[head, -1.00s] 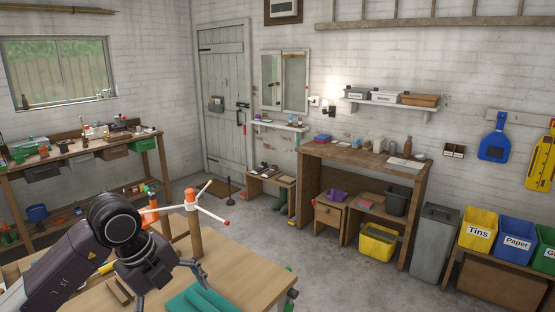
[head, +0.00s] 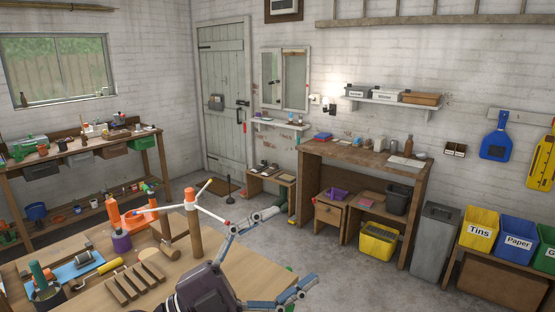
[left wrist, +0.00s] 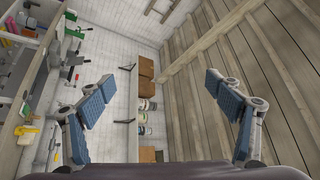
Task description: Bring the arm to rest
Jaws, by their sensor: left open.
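My left gripper (head: 296,245) is at the bottom centre of the head view, above the right side of the wooden workbench. Its two blue-padded fingers are spread wide and point right, with nothing between them. The left wrist view shows the same open fingers (left wrist: 160,68) with an empty gap, facing shelves, a white brick wall and wooden boards. My right gripper is in neither view.
The workbench (head: 232,262) holds a wooden post (head: 194,235) with white arms close left of the gripper. Open floor (head: 345,268) lies beyond the bench.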

